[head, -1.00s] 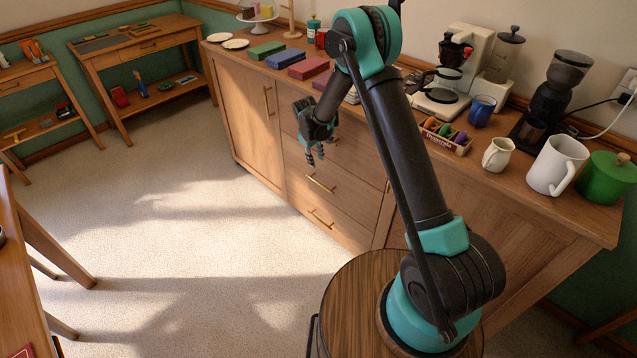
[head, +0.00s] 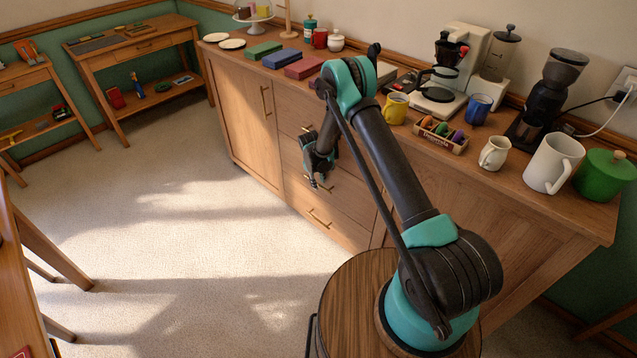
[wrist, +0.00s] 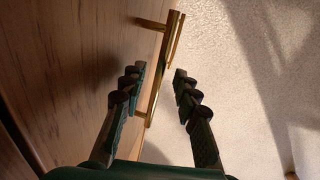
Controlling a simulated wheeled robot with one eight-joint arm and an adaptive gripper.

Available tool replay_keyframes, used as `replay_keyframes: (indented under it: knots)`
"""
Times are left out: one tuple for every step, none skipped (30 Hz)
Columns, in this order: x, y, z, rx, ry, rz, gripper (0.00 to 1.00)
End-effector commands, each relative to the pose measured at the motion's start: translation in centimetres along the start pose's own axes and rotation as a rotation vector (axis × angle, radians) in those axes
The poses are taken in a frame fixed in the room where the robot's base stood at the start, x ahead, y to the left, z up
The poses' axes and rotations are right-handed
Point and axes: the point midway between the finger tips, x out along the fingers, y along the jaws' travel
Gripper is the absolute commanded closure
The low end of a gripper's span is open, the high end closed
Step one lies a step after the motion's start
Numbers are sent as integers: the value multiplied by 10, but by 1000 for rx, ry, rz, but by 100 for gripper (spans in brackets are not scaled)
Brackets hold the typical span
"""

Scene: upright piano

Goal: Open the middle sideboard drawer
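The sideboard's middle drawer (head: 344,204) appears closed in its front, between the top and bottom drawers. My gripper (head: 317,184) is in front of it in the head view and hides part of its brass bar handle (head: 330,188). In the wrist view, my gripper (wrist: 157,72) is open. A brass bar handle (wrist: 172,40) runs through the gap between the two fingers, closer to the left finger. The drawer's wood front is on the left. I cannot tell whether a finger touches the handle.
The bottom drawer handle (head: 319,218) is just below my gripper. The sideboard top (head: 400,118) carries blocks, mugs, a coffee maker and a green pot (head: 605,178). The carpet (head: 180,215) in front is clear. A table edge (head: 22,285) is at the left.

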Motion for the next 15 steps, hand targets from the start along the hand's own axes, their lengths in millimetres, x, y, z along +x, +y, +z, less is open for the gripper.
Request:
replay_keyframes:
  knots:
    - [2, 0, 0, 0, 0, 0, 69]
    - [2, 0, 0, 0, 0, 0, 69]
    - [3, 0, 0, 0, 0, 0, 69]
    - [3, 0, 0, 0, 0, 0, 69]
    - [3, 0, 0, 0, 0, 0, 69]
    - [3, 0, 0, 0, 0, 0, 69]
    - [3, 0, 0, 0, 0, 0, 69]
    - [3, 0, 0, 0, 0, 0, 69]
    - [3, 0, 0, 0, 0, 0, 69]
    - [3, 0, 0, 0, 0, 0, 72]
    - [3, 0, 0, 0, 0, 0, 75]
    - [3, 0, 0, 0, 0, 0, 80]
    - [2, 0, 0, 0, 0, 0, 84]
    - [2, 0, 0, 0, 0, 0, 88]
    - [2, 0, 0, 0, 0, 0, 93]
